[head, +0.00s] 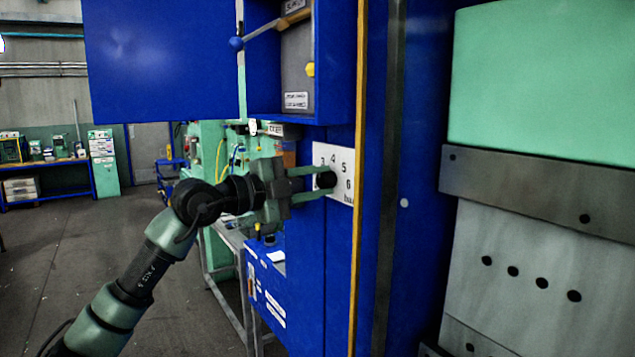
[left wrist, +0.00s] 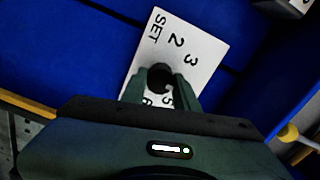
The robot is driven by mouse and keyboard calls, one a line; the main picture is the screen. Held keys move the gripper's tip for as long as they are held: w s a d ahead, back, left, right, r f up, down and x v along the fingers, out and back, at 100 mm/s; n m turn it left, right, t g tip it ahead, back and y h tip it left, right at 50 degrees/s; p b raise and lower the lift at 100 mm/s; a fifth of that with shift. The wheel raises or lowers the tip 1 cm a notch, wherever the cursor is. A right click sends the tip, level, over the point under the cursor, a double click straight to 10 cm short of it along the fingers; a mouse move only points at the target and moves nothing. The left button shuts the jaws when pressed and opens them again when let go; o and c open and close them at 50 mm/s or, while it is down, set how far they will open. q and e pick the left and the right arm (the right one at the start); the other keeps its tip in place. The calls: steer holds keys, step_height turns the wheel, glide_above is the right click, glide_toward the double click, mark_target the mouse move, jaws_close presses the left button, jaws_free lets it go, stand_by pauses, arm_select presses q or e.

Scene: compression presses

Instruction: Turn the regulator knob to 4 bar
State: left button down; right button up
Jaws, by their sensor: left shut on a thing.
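The regulator knob (head: 326,180) is a small black round knob on a white scale plate (head: 345,157) fixed to the blue press cabinet. The plate shows the numbers 3, 4, 5 and 6 and part of the word bar in the head view. In the left wrist view the knob (left wrist: 159,76) sits between my fingers, and the plate (left wrist: 195,45) shows SET, 2, 3 and a partly covered 5. My left gripper (head: 318,181) is shut on the knob. Its fingers hide part of the scale, and I cannot read a pointer on the knob. My right gripper is not in view.
An open blue cabinet door (head: 163,60) hangs above my left arm. An open box with a blue-knobbed lever (head: 237,43) is above the plate. A yellow-edged blue post (head: 358,120) stands right of the plate. A grey metal stand (head: 222,285) is below.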

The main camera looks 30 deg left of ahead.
arm_select(q)
steer(key=c, duration=1.1)
jaws_free()
steer(key=shift+o, duration=0.2)
steer(key=shift+s+a+f+b, duration=0.25)
steer(key=shift+s+b, duration=0.15)
steer(key=shift+b, duration=0.1)
steer(key=b+v, duration=0.4)
steer(key=v, duration=0.2)
steer(key=shift+s+r, duration=0.2)
steer(key=shift+s, duration=0.2)
steer(key=shift+a, duration=0.1)
